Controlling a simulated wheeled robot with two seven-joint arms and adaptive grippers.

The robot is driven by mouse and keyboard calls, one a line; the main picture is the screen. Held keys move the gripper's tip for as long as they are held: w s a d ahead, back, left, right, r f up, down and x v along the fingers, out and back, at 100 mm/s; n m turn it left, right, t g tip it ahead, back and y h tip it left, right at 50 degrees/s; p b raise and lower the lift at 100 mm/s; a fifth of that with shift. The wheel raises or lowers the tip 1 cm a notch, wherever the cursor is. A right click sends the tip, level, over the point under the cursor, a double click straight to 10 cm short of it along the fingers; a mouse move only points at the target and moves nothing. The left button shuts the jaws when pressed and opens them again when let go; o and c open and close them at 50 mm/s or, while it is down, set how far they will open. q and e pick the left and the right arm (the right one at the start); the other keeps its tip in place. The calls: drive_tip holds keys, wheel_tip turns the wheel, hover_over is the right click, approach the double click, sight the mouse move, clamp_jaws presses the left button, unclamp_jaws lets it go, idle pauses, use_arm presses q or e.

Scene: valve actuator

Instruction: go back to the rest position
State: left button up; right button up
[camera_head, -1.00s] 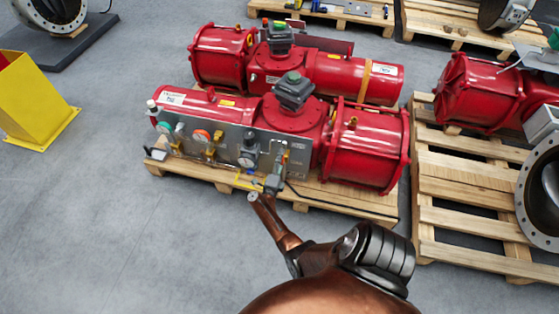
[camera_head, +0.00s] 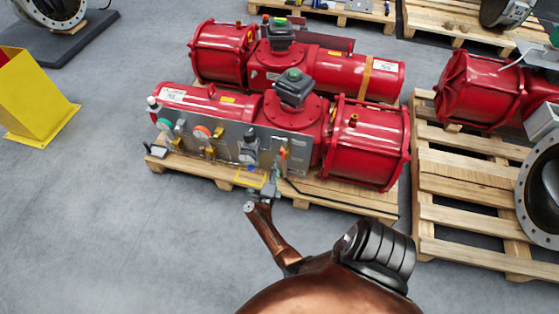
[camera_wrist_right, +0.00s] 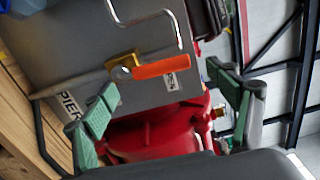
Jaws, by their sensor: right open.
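My right gripper (camera_head: 272,183) is in front of the grey instrument panel (camera_head: 228,139) of the nearer red valve actuator (camera_head: 365,145). In the right wrist view the jaws (camera_wrist_right: 163,80) are open, with green pads on the fingers. A valve with an orange handle (camera_wrist_right: 162,67) and a brass body shows ahead between the fingers, with nothing held. The handle (camera_head: 284,152) also shows in the head view, just beyond the gripper and apart from it. My left gripper is not in view.
The actuator stands on a wooden pallet (camera_head: 330,198), behind and below the gripper in the picture. Another pallet (camera_head: 460,210) and a flanged part (camera_head: 545,200) are at the right. A yellow stand (camera_head: 30,100) is at the left. The grey floor (camera_head: 130,240) at front left is clear.

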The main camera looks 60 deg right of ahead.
drive_tip(key=shift+v, duration=0.85)
